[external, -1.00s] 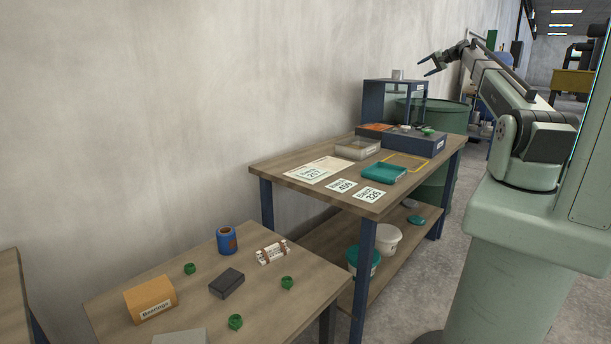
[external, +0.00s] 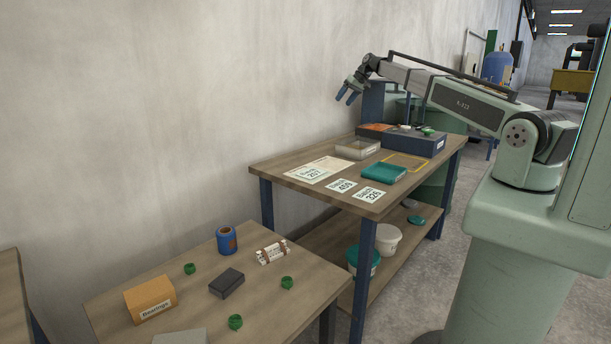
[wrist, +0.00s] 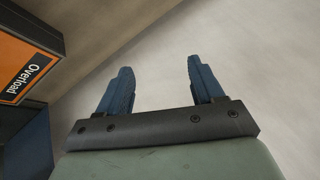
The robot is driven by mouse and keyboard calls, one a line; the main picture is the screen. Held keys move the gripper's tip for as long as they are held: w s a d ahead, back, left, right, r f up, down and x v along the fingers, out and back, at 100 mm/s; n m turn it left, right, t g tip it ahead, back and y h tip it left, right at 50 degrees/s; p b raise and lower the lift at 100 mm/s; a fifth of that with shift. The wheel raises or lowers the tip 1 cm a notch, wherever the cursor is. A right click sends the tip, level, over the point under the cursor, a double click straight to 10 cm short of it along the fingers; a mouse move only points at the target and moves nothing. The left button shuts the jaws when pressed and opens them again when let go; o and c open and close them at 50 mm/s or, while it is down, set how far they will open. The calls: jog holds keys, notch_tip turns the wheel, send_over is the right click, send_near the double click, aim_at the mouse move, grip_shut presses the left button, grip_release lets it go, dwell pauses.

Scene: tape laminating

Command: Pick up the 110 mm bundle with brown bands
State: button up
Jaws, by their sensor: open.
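A bundle of white rods with brown bands (external: 272,252) lies on the lower wooden table in the external view, right of a blue cylinder. It is not in the wrist view. My gripper (external: 345,97) is in the air above the back of the higher workbench, well up and to the right of the bundle, with its fingers apart and angled downward. In the wrist view my gripper (wrist: 155,80) has nothing between its two blue fingers.
The lower table (external: 300,305) also holds the blue cylinder (external: 227,241), a dark block (external: 227,283), an orange Bearings box (external: 150,298) and several green nuts. The workbench (external: 290,170) carries trays and Batch cards.

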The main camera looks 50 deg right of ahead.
jog(key=w+a+f+n+g, duration=0.1)
jog(key=a+f+n, duration=0.15)
jog(key=a, duration=0.65)
jog(key=w+a+f+n+g, duration=0.1)
jog(key=a+f+n, duration=0.15)
jog(key=a, duration=0.75)
jog(key=n+g+h, duration=0.3)
jog(key=n+g, duration=0.1)
jog(key=n, duration=1.1)
send_over(274, 253)
jog(key=f, duration=2.9)
jog(key=shift+w, duration=0.2)
jog(key=shift+s+a+f, duration=0.1)
jog(key=shift+f, duration=1.25)
jog(key=shift+s+f, duration=0.1)
jog(key=shift+f, duration=1.25)
jog(key=c, duration=1.2)
